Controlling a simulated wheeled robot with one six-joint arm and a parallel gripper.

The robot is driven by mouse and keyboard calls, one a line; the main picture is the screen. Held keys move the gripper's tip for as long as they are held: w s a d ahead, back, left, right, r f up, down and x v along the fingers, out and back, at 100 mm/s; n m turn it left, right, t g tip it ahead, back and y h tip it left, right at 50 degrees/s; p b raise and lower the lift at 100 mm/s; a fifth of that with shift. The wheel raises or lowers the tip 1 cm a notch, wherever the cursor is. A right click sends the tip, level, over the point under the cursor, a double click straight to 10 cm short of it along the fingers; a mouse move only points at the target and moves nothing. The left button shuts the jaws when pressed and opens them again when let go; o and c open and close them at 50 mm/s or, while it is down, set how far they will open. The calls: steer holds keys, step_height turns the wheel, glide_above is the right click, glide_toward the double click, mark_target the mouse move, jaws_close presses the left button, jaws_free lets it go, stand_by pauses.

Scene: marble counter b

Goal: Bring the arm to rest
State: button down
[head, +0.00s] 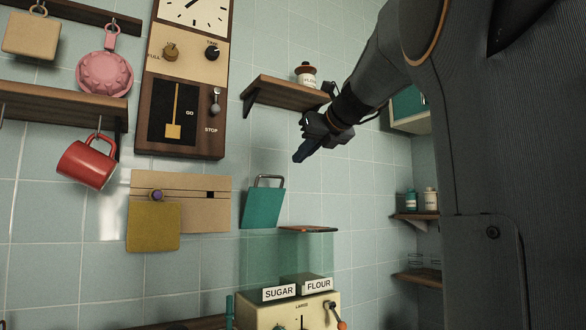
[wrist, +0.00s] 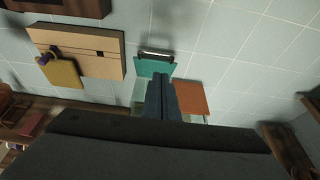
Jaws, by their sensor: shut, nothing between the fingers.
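My gripper (head: 300,156) is up in the air in the head view, in front of the tiled wall, right of the clock panel and below a small wooden shelf. Its fingers are together and nothing is between them. In the wrist view the shut fingers (wrist: 160,90) point toward the wall, with the teal hanging board (wrist: 153,66) beyond their tips. My arm comes in from the upper right of the head view.
A clock panel (head: 160,70) hangs at left, above a tan board (head: 205,218). A red mug (head: 82,166) and a pink pan (head: 104,76) hang further left. A teal board (head: 262,207) hangs below my gripper, above a dispenser (head: 300,316). A shelf (head: 262,88) holds a jar (head: 306,80).

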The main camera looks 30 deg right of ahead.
steer(key=shift+s+r, duration=0.15)
steer(key=shift+s, duration=0.2)
